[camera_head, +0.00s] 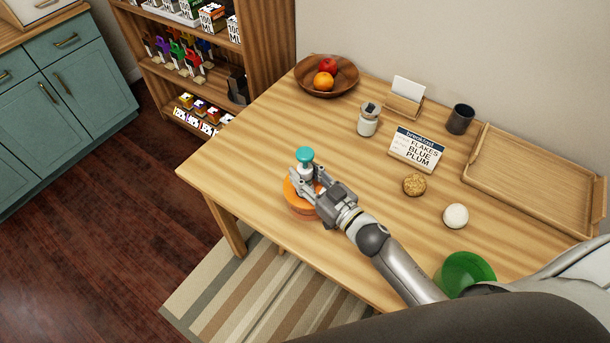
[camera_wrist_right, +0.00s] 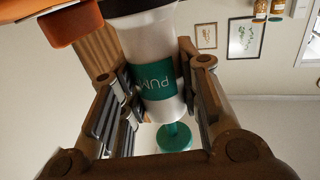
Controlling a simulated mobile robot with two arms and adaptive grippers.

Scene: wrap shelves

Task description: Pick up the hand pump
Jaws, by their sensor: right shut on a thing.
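The hand pump has a teal knob (camera_head: 305,154) and a white body, seen near the left front of the table. In the right wrist view the pump (camera_wrist_right: 150,38) shows a green label with "PUM" legible, and its teal knob points down in the picture. My right gripper (camera_head: 308,184) is shut around the pump's white body, with fingers on both sides. The pump's base is hidden in the head view, so I cannot tell whether it touches the table. My left gripper is not in view.
An orange round object (camera_head: 300,202) is close beside the pump, partly behind my gripper. The wooden table (camera_head: 245,150) also holds a fruit bowl (camera_head: 347,91), a jar (camera_head: 368,122), a sign (camera_head: 416,150), a dark cup (camera_head: 460,119), a tray (camera_head: 535,180) and a green bowl (camera_head: 465,270).

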